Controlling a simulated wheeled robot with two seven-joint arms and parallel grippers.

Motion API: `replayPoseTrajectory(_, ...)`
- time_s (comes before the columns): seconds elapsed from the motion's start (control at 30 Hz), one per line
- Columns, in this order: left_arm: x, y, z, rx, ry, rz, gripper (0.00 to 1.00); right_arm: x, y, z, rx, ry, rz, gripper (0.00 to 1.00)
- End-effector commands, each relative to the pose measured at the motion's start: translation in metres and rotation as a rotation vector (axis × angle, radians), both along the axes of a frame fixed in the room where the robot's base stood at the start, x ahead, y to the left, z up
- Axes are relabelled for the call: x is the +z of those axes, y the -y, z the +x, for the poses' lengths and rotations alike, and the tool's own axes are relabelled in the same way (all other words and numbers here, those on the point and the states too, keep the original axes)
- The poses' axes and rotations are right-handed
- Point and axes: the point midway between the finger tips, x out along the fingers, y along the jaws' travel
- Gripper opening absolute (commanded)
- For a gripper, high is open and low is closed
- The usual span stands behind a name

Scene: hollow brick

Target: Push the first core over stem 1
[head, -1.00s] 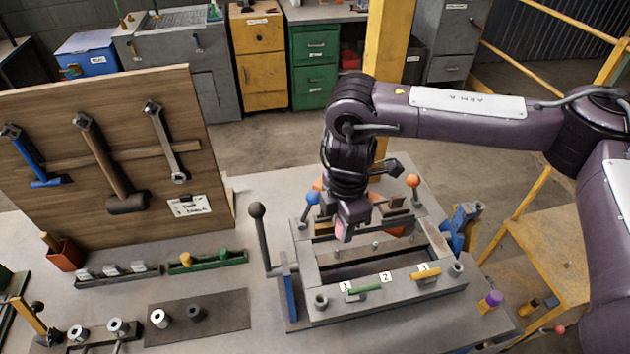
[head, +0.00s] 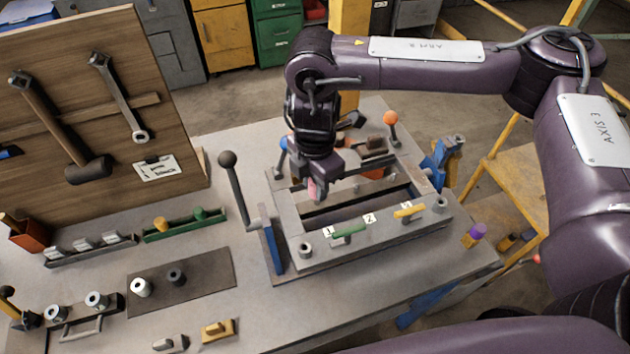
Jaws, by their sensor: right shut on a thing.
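The mould (head: 380,238) is a grey open frame on the bench, with number labels 1 (head: 327,232), 2 (head: 369,218) and 3 (head: 406,206) along its near side. My right gripper (head: 318,190) points down into the mould's left end, behind label 1. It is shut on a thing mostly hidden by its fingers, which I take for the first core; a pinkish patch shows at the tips. Stem 1 is hidden behind the gripper, so I cannot tell whether the core is around it. My left gripper is not in view.
A lever with a dark ball knob (head: 227,159) stands left of the mould. A white cylinder (head: 140,288) and a dark cylinder (head: 177,277) stand on a dark mat (head: 205,283). A tool board (head: 100,140) rises behind left.

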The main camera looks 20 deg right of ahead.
Motion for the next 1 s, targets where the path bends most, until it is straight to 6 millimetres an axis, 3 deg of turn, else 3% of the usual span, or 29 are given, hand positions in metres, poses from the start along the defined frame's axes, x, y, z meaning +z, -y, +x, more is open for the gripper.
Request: replayPoseTrajectory(1.0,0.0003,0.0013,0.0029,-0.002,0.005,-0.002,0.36,-0.0059,0.0012,0.0008,-0.001,0.001,0.000,0.07)
